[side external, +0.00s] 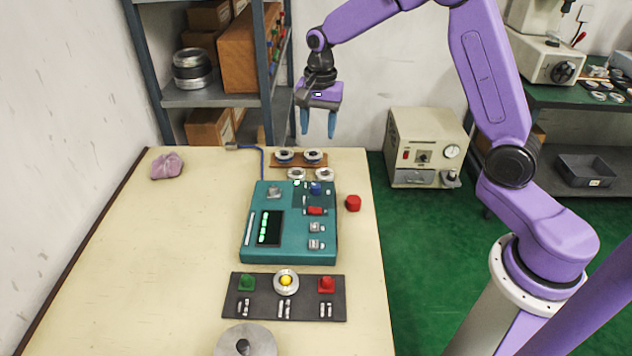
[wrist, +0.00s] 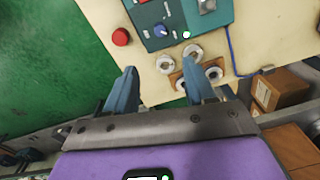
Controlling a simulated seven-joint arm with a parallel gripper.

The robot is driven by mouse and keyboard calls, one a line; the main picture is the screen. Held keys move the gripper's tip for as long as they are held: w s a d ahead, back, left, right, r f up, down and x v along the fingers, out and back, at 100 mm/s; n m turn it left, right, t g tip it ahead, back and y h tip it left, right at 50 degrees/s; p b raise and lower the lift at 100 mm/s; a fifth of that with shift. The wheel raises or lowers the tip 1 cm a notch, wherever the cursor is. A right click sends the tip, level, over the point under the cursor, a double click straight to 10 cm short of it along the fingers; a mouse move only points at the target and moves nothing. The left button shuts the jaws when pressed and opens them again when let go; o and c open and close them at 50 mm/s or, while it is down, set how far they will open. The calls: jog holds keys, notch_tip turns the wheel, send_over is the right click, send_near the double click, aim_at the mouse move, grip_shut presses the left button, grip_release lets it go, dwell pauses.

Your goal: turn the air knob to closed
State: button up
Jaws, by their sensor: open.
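The teal control box (side external: 290,255) lies on the table. A blue knob (side external: 316,188) sits at its far right corner, and it also shows near the top of the wrist view (wrist: 160,31). It looks like the air knob, but I cannot read its label or its setting. My gripper (side external: 318,125) hangs above the far end of the table, fingers pointing down, open and empty. In the wrist view my gripper's blue fingers (wrist: 160,70) are apart, with the knob beyond them. Nothing touches the knob.
Several bearing rings (side external: 313,156) lie near the box's far edge, some on a brown board. A red knob-like piece (side external: 353,203) stands right of the box. A dark button panel (side external: 265,300) lies in front. A pink cloth (side external: 167,166) lies left. Space above the box is clear.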

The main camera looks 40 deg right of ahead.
aim_at(316, 185)
jog(key=f, duration=1.7)
jog(key=shift+w+a+f, duration=0.1)
jog(key=shift+w+f, duration=0.1)
jog(key=shift+w, duration=0.05)
grip_shut()
